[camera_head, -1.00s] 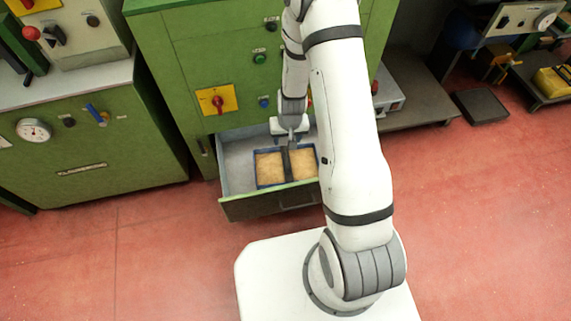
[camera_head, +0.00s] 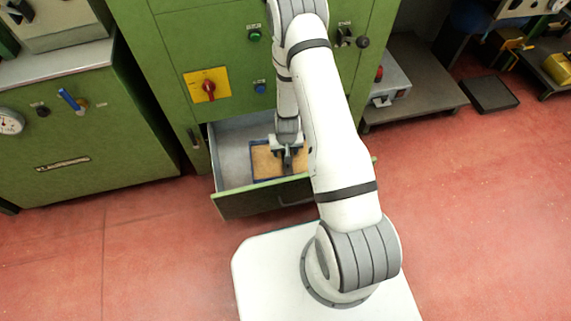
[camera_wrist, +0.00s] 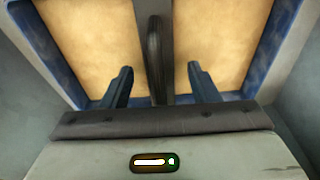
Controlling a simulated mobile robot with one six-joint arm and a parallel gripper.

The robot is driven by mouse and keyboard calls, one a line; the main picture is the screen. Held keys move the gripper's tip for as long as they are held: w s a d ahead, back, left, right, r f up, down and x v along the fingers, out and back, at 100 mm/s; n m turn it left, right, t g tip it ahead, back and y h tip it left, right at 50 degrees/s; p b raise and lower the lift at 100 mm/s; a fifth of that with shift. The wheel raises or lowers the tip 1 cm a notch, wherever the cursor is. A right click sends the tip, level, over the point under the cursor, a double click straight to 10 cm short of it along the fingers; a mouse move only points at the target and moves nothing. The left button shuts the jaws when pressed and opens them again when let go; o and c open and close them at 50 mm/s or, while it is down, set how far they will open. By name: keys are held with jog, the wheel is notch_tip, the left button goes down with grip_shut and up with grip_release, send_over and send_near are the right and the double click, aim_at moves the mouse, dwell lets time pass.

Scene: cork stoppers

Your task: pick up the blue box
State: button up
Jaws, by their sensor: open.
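The blue box (camera_head: 251,163) lies in the open drawer. It is shallow, with a blue rim and a tan, cork-coloured filling split in two by a dark bar. In the wrist view its blue rim (camera_wrist: 284,32) shows around the tan areas, and the dark bar, which looks like a handle (camera_wrist: 157,55), runs up the middle. My gripper (camera_head: 288,156) is over the box, pointing down. In the wrist view my gripper (camera_wrist: 161,85) is open, with one finger on each side of the bar and gaps between. My arm hides the box's right part in the head view.
The green cabinet (camera_head: 170,45) with a red and yellow switch (camera_head: 208,86) rises behind. A low grey shelf (camera_head: 425,85) stands to the right. Red floor is clear in front.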

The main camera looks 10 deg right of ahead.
jog(key=shift+f, duration=0.4)
jog(key=shift+r, duration=0.1)
grip_shut()
